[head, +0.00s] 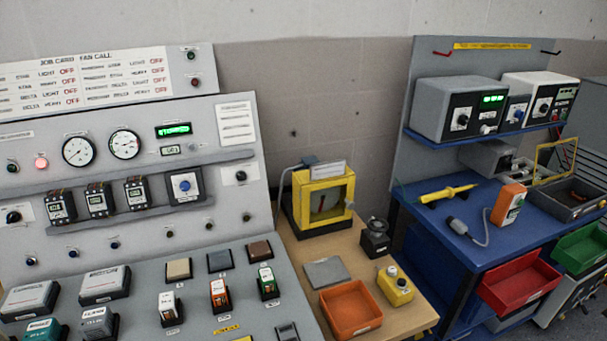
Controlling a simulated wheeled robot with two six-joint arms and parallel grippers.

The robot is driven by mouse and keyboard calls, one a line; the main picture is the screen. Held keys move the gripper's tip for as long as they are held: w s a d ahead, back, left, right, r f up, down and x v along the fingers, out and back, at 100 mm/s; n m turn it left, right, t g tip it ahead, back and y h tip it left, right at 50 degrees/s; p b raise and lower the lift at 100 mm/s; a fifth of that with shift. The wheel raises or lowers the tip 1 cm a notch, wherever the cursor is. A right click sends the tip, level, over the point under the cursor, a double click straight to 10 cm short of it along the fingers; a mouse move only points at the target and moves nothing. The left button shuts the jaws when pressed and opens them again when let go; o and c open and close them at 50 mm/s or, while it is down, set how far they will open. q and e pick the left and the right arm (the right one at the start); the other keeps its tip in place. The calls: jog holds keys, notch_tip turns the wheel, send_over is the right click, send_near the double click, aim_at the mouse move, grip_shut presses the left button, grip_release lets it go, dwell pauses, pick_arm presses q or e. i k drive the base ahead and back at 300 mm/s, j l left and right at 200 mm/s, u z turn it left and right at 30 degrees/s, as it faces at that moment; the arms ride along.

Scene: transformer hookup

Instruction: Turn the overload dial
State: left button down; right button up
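A dark square module with a round blue dial (185,185) is mounted on the grey control panel (120,220), right of several black contactor-like units (99,199). It may be the overload dial; its label is too small to read. A black knob (241,176) sits on a white plate to its right, and another black knob (13,217) is at the panel's left edge. Neither of my grippers shows in the head view, so nothing of mine is at the dial.
Plug-in blocks (218,293) stand on the sloped desk below. A wooden table (385,325) carries a yellow-framed box (322,199), an orange tray (350,308) and a yellow button box (395,286). A blue workbench (440,228) with instruments stands at the right.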

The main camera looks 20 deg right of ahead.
aim_at(185, 186)
jog(key=l+z, duration=0.2)
jog(key=l, duration=0.2)
jog(key=i+l+z, duration=0.15)
jog(key=l, duration=0.2)
jog(key=l+z, duration=0.2)
jog(key=l, duration=0.15)
jog(key=i+l+z, duration=0.2)
jog(key=l, duration=0.15)
